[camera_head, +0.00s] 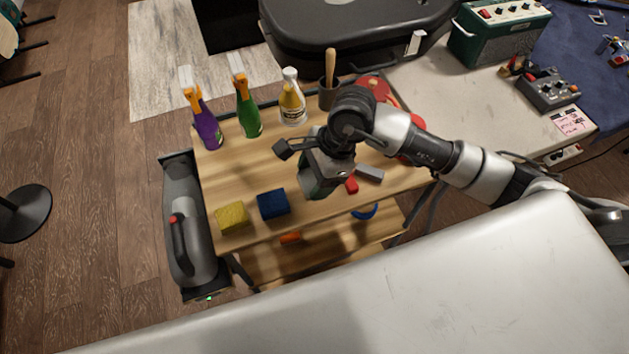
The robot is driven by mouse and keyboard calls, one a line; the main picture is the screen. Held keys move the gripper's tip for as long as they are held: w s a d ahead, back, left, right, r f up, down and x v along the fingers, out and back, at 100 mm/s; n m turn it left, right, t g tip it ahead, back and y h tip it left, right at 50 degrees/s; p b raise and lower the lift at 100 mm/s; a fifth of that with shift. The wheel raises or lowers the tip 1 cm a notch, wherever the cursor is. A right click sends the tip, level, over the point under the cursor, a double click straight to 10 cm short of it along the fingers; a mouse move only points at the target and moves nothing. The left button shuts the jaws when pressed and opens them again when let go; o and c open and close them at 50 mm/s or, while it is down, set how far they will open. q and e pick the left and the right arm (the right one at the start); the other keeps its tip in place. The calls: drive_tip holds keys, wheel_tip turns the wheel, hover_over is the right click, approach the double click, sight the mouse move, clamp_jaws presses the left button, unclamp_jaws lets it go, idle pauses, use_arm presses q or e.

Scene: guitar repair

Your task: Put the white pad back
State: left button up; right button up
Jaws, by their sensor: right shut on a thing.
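My right gripper (322,170) reaches in from the right over the wooden cart top (235,172) and points down. It is shut on a block-like pad (309,187), which looks grey-green in the shade and is mostly hidden by the gripper. I take it to be the white pad, though its colour is not clear. The pad is just right of a blue sponge (272,204) and a yellow sponge (232,217) at the cart's front edge. I cannot tell whether it touches the cart top. My left gripper is not in view.
A purple bottle (208,131), a green bottle (248,118) and a yellow bottle (292,104) stand along the cart's back. A grey block (369,173) and a small red piece (351,185) lie right of the gripper. The cart's middle left is clear.

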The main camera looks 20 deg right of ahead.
wheel_tip(320, 180, down, 3)
drive_tip(key=shift+f, duration=0.2)
drive_tip(key=shift+f, duration=0.1)
drive_tip(key=o, duration=0.8)
drive_tip(key=shift+o, duration=0.2)
